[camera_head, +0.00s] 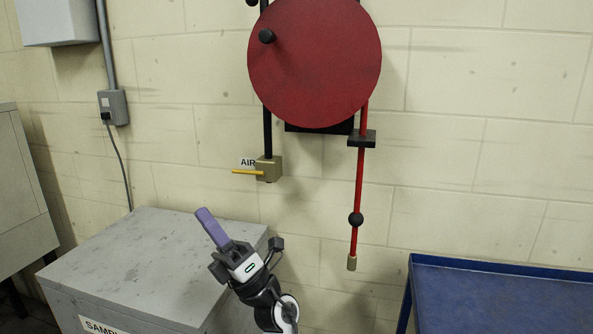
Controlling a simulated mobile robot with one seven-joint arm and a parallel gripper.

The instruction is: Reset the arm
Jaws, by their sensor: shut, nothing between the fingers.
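My arm rises from the bottom of the head view, in front of the grey cabinet. My gripper (204,214) points up and to the left, its long purple fingers together with nothing seen between them. It appears over the cabinet's top in the picture and looks clear of the wall fittings. I cannot tell its exact height above the cabinet.
A grey cabinet (130,245) with a partly hidden label stands at lower left. A large red disc (318,62), a red rod (358,190) and an air valve with yellow lever (248,172) are at the wall. A blue table (500,290) is at right.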

